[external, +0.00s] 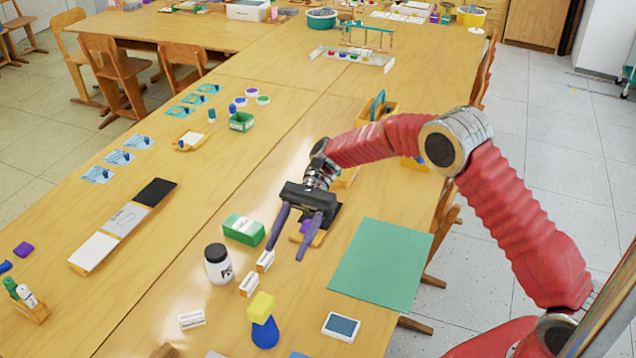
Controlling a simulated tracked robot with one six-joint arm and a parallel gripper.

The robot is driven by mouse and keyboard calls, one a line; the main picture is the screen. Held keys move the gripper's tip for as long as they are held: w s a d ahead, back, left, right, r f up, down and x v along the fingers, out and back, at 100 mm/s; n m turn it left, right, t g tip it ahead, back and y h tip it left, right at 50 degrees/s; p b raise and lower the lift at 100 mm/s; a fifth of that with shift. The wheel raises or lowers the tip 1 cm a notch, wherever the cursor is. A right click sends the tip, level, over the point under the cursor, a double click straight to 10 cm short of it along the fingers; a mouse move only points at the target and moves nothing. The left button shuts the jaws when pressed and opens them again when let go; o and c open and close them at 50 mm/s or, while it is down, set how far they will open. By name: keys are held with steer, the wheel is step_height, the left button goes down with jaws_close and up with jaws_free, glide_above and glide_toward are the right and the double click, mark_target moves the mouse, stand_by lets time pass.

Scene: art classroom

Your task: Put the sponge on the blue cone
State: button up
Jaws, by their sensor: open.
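A yellow block that looks like the sponge (261,305) sits on top of the blue cone (265,334) near the front of the table. It looks slightly tilted, and no finger touches it. My gripper (286,251) is open and empty, with its two purple fingers spread and pointing down toward the front. It is behind the cone and the yellow block, apart from them.
A green box (244,229), a white jar with a black lid (218,264) and small white boxes (249,284) stand near my gripper. A green sheet (382,264) lies to the right, with an ink pad (341,326) in front.

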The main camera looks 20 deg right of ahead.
stand_by(0.3)
steer(key=s+d+r+n+t+h, duration=0.25)
steer(key=d+r, duration=0.35)
steer(key=d, duration=0.3)
steer(key=s+d+r+n+t+h, duration=0.1)
steer(key=s+d+r+t+h, duration=0.2)
steer(key=d+r, duration=0.4)
steer(key=s+d+r+n+t+h, duration=0.1)
steer(key=s+d+t, duration=0.4)
steer(key=d, duration=0.6)
steer(key=s+d+r+n+t+h, duration=0.1)
steer(key=s+d+n+t+h, duration=0.2)
steer(key=s+d, duration=0.6)
steer(key=shift+d+n+t, duration=0.75)
steer(key=shift+d+t, duration=0.2)
steer(key=shift+d, duration=0.3)
